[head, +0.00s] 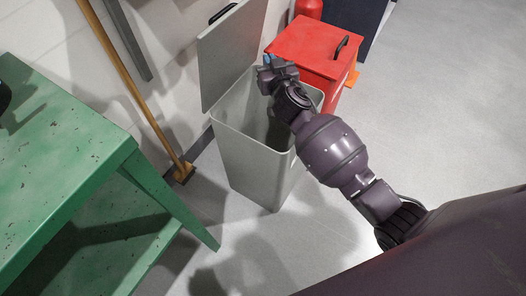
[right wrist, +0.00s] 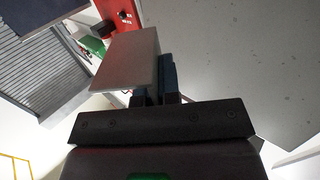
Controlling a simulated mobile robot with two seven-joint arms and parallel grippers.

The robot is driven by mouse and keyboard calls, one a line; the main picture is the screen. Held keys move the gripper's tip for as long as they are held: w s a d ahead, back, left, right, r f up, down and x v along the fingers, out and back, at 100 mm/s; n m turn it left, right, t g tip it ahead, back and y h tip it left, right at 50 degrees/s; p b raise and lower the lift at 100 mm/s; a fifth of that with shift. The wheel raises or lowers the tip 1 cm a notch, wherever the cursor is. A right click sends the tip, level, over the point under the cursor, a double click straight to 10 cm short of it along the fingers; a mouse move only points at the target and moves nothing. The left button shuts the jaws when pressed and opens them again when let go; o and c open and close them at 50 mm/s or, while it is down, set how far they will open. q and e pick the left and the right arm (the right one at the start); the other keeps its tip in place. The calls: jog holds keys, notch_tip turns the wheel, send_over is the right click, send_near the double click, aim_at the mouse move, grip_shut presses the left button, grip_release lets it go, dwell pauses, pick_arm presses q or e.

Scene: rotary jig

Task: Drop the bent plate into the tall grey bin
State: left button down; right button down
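The tall grey bin (head: 262,165) stands on the floor in the middle of the head view, with its lid (head: 228,50) raised at the back left. My right gripper (head: 267,62) is over the far part of the bin's open top, near the lid. In the right wrist view, my right gripper (right wrist: 155,85) is shut on a pale grey plate, the bent plate (right wrist: 126,60). Its bend is hard to make out there, and I cannot pick the plate out in the head view. My left gripper is not in view.
A red lidded bin (head: 312,50) stands right behind the grey one. A green workbench (head: 70,150) is at the left. A broom (head: 135,85) leans on the wall beside the grey bin. Open floor (head: 440,110) lies to the right.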

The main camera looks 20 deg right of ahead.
jog(key=shift+w+f, duration=0.25)
jog(key=shift+f, duration=0.45)
pick_arm(q)
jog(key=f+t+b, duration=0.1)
jog(key=b, duration=0.3)
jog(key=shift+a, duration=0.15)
pick_arm(e)
notch_tip(320, 180, down, 6)
jog(key=shift+r, duration=0.25)
jog(key=shift+r, duration=0.1)
jog(key=c, duration=1.2)
grip_release()
jog(key=shift+c, duration=0.2)
